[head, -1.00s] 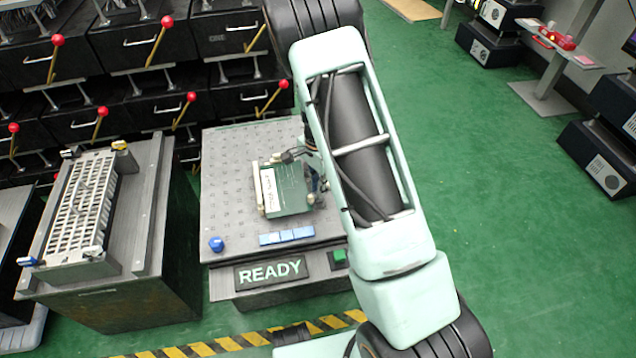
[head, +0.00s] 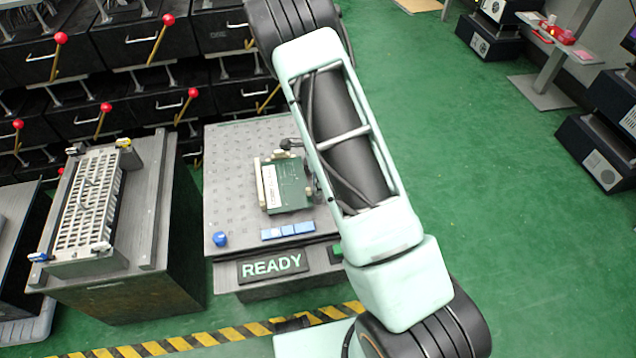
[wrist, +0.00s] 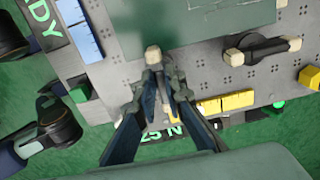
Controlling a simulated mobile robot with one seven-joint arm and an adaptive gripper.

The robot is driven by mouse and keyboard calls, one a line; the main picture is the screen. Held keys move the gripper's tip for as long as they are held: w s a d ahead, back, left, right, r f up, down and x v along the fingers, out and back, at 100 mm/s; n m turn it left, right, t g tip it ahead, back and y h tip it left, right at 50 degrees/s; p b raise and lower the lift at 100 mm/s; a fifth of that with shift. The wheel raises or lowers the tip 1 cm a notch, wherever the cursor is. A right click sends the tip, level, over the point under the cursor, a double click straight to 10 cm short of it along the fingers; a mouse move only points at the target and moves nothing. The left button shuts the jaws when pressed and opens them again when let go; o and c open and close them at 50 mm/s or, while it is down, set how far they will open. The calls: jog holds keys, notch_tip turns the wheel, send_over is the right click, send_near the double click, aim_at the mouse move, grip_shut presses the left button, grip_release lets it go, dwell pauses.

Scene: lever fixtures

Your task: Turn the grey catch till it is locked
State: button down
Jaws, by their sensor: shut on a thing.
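My gripper (wrist: 161,80) shows in the wrist view with its two dark fingers close together around a narrow handle. This looks like the grey catch (wrist: 153,54); its pale, blocky end sticks out beyond the fingertips, and the fingers hide most of the rest. It sits on the grey perforated plate (wrist: 204,63). I cannot tell from these views whether it is locked. In the head view my arm hides the gripper and the catch.
A dark lever with pale ends (wrist: 262,48) is to the right of the gripper. A green board (head: 287,186), blue blocks (head: 288,231), a blue knob (head: 220,239) and a READY sign (head: 272,265) are on the fixture. A white grid rack (head: 85,203) stands left.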

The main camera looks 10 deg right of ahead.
jog(key=c, duration=2)
grip_release()
notch_tip(320, 180, up, 12)
jog(key=shift+r, duration=0.1)
